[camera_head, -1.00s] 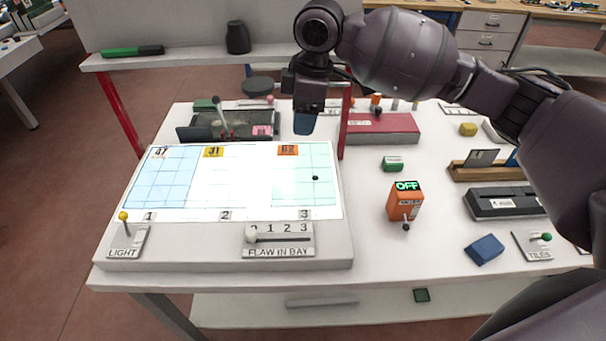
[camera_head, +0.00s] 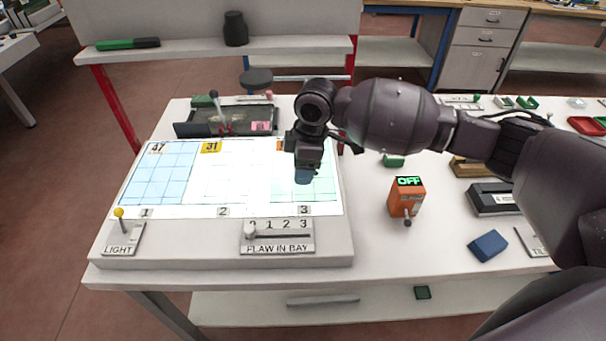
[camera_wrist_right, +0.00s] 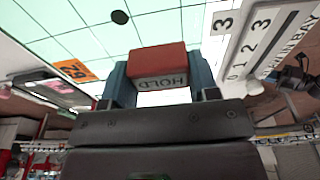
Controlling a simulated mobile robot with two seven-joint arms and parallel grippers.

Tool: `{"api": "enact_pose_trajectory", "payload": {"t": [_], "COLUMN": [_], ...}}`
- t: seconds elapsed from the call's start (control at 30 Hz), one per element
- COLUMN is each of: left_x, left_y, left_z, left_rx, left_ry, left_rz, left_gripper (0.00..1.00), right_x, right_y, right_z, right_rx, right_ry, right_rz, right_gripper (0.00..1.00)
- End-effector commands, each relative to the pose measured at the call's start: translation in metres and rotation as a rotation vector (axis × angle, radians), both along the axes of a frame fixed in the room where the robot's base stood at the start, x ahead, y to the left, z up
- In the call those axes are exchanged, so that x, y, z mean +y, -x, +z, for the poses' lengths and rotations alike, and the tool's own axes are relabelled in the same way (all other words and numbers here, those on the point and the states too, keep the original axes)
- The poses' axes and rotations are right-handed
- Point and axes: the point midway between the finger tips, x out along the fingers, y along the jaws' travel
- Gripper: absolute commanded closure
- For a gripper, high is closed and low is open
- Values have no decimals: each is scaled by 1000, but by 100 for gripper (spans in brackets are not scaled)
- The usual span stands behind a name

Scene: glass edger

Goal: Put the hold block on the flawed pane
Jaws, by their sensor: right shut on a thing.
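My right gripper (camera_head: 305,177) is over bay 3 of the lit light table. The right wrist view shows its fingers (camera_wrist_right: 158,64) shut on the red hold block (camera_wrist_right: 158,66), which is lettered HOLD. The block is hidden in the head view. The pale green pane (camera_head: 292,192) in bay 3 has a grid, and a dark round spot (camera_wrist_right: 120,17) shows on it in the wrist view. The block is over this pane; I cannot tell whether it touches. The blue pane (camera_head: 158,178) lies in bay 1, and a pale pane (camera_head: 222,180) in bay 2. My left gripper is out of view.
The FLAW IN BAY slider (camera_head: 277,237) and the LIGHT lever (camera_head: 122,235) are at the front. An orange box reading OFF (camera_head: 406,196) and a blue block (camera_head: 487,246) stand to the right. A dark tray (camera_head: 225,122) is behind the panes.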

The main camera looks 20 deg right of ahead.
Motion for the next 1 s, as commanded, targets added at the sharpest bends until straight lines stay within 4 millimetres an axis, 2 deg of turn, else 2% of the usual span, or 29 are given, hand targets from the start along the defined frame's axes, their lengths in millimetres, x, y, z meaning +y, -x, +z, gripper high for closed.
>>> {"api": "enact_pose_trajectory", "payload": {"t": [0.03,0.17,0.57,0.6,0.77,1.0], "left_x": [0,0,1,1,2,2], "left_y": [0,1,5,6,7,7], "left_z": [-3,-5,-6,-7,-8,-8], "left_rx": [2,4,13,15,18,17], "left_ry": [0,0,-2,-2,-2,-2], "left_rz": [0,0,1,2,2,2], "left_gripper": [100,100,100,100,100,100], "right_x": [0,0,0,0,0,0], "right_y": [0,0,0,0,0,0], "right_z": [-11,-27,-31,-32,-32,-31], "right_rx": [3,2,1,0,0,0], "right_ry": [0,0,1,1,1,1], "right_rz": [-2,-2,-2,-1,-1,-1], "right_gripper": [68,68,68,44,20,20]}}
